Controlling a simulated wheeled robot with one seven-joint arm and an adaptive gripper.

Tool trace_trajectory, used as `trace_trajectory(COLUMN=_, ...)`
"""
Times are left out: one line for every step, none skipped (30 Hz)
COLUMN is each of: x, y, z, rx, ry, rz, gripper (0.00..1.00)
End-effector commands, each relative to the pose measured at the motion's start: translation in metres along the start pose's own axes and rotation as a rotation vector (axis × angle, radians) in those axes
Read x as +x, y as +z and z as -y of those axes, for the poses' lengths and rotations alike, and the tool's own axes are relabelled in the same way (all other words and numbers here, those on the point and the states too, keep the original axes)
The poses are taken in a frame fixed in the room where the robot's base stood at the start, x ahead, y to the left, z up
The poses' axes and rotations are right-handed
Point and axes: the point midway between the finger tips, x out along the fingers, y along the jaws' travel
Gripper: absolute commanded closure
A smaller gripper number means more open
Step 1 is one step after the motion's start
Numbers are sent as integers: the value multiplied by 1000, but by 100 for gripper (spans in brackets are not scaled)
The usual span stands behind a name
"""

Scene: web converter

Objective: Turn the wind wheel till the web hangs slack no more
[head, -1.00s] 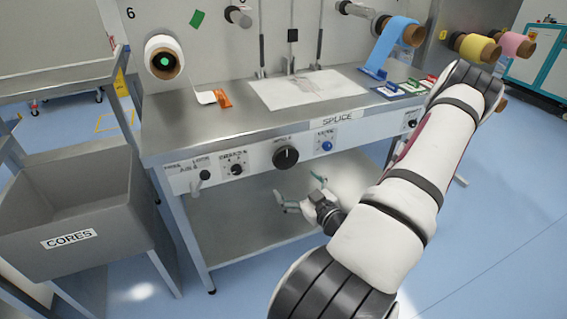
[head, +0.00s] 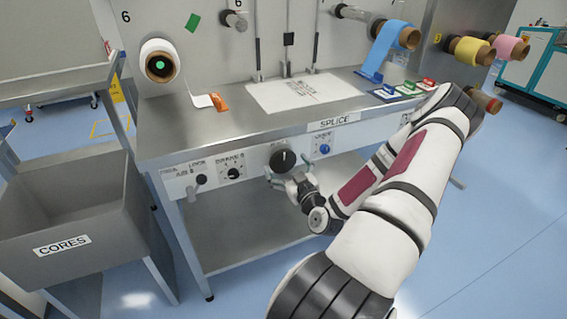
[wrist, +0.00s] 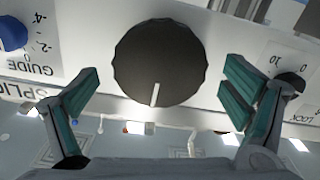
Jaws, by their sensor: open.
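The wind wheel appears to be the large dark ribbed knob (head: 283,157) on the white front panel, its white pointer mark facing up. In the wrist view the knob (wrist: 160,60) sits between my fingers, its mark towards the bottom. My gripper (head: 284,180) is open just below and in front of the knob. In the wrist view its teal-padded fingers (wrist: 160,80) stand apart on both sides, with visible gaps. A white web end (head: 203,100) with an orange tab lies on the bench below the white roll (head: 158,64). I cannot tell how slack the web is.
A blue web (head: 377,62) hangs to the bench. A grey CORES bin (head: 75,205) stands left. The lower shelf (head: 235,235) is clear.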

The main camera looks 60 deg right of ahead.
Motion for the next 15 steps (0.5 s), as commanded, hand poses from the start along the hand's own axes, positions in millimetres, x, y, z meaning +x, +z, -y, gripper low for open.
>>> trace_trajectory(x=6, y=0, z=0, rx=0, ry=-1, rz=0, gripper=6)
trace_trajectory(x=10, y=0, z=0, rx=0, ry=0, rz=-1, gripper=6)
trace_trajectory(x=13, y=0, z=0, rx=0, ry=1, rz=0, gripper=6)
trace_trajectory(x=15, y=0, z=0, rx=-1, ry=1, rz=0, gripper=6)
trace_trajectory(x=17, y=1, z=0, rx=0, ry=0, rz=1, gripper=6)
trace_trajectory(x=19, y=1, z=0, rx=0, ry=0, rz=1, gripper=6)
trace_trajectory(x=20, y=0, z=0, rx=0, ry=-1, rz=1, gripper=6)
trace_trajectory(x=21, y=0, z=0, rx=0, ry=0, rz=1, gripper=6)
trace_trajectory(x=21, y=0, z=0, rx=0, ry=0, rz=1, gripper=6)
trace_trajectory(x=22, y=0, z=0, rx=0, ry=0, rz=1, gripper=6)
trace_trajectory(x=22, y=0, z=0, rx=0, ry=0, rz=1, gripper=6)
trace_trajectory(x=22, y=0, z=0, rx=0, ry=0, rz=1, gripper=6)
trace_trajectory(x=22, y=0, z=0, rx=0, ry=0, rz=1, gripper=6)
trace_trajectory(x=22, y=0, z=0, rx=0, ry=0, rz=1, gripper=6)
trace_trajectory(x=22, y=0, z=0, rx=0, ry=0, rz=1, gripper=6)
